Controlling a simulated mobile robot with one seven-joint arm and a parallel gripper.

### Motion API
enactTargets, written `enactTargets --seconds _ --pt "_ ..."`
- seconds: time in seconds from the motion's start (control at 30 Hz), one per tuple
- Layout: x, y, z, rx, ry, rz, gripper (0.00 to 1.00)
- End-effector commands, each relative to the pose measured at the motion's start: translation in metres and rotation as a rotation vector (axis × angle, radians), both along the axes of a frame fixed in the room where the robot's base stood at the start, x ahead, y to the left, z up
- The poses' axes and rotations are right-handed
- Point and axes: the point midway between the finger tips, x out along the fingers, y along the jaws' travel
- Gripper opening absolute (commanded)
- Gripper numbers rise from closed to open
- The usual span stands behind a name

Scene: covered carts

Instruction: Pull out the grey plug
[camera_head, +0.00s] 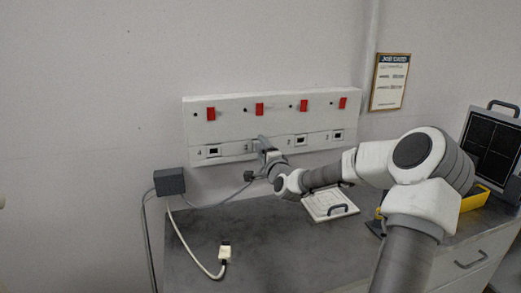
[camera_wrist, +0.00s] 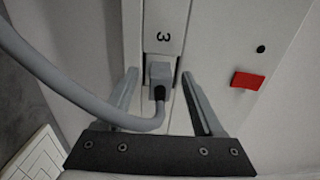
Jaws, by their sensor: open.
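The grey plug (camera_wrist: 160,74) sits in the socket marked 3 on the white wall panel (camera_head: 225,112). Its grey cable (camera_wrist: 70,92) leaves the plug and curves off to the left in the wrist view. My gripper (camera_wrist: 160,76) is open, with one finger on each side of the plug. A gap shows between each finger and the plug, and the fingertips reach about level with its body. In the head view my gripper (camera_head: 265,145) is at the second socket from the left, and the plug is hidden behind it.
A grey box (camera_head: 169,181) is on the wall at left. A white plug (camera_head: 225,252) lies on the dark benchtop (camera_head: 260,240) with its cable. Red switches (camera_head: 259,109) line the panel above the sockets. A white handled panel (camera_head: 325,207) lies beneath my arm.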

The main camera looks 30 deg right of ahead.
Motion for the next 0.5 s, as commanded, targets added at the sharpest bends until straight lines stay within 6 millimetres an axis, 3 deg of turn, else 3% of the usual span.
enactTargets --seconds 0.17,0.5 --pt "0.0 -0.0001 0.0001 0.0 0.0 0.0 0.69" --pt "0.0 0.0 -0.0001 0.0 0.0 0.0 0.08"
